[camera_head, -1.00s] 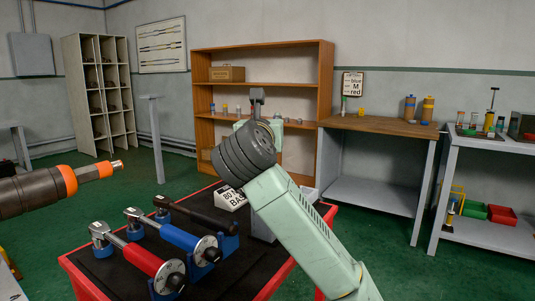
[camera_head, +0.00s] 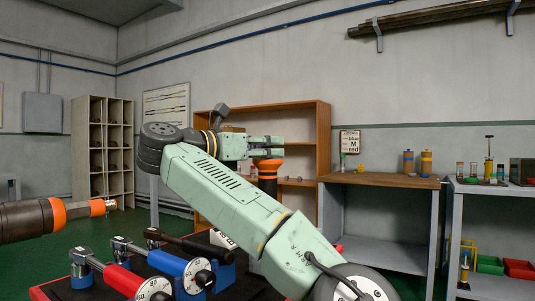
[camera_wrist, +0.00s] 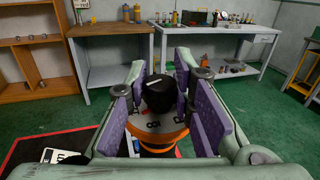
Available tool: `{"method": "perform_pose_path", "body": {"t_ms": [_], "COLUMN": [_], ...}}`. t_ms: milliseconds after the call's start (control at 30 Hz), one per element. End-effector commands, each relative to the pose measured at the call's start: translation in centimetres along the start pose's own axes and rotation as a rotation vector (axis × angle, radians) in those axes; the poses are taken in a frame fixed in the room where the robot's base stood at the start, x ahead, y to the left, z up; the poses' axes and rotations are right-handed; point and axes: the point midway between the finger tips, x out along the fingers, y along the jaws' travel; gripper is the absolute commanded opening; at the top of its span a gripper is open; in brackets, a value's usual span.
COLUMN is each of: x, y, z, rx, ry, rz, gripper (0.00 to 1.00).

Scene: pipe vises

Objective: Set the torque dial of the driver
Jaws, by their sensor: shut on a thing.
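My gripper (camera_head: 267,150) hangs over an upright driver (camera_head: 267,170) with an orange collar and dark body, behind the torque wrenches. In the wrist view, my gripper's purple pads (camera_wrist: 160,92) stand on both sides of a black knob (camera_wrist: 160,94) with a white line on top, shut on it. Below the knob is a dial face (camera_wrist: 148,126) with dark numbers and an orange rim (camera_wrist: 160,145). The numbers are too small to read surely. My gripper hides part of the driver in the head view.
A red (camera_head: 125,281), a blue (camera_head: 180,265) and a black torque wrench (camera_head: 185,243) lie on the red-edged table. A large orange-and-black tool (camera_head: 40,217) juts in from the left.

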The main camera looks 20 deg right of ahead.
Motion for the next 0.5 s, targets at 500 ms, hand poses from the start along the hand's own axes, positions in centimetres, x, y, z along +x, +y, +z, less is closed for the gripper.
{"method": "perform_pose_path", "body": {"t_ms": [500], "x": [0.07], "y": [0.03], "z": [-0.17], "rx": [-0.003], "ry": [0.007], "rz": [-0.100], "gripper": [0.00]}}
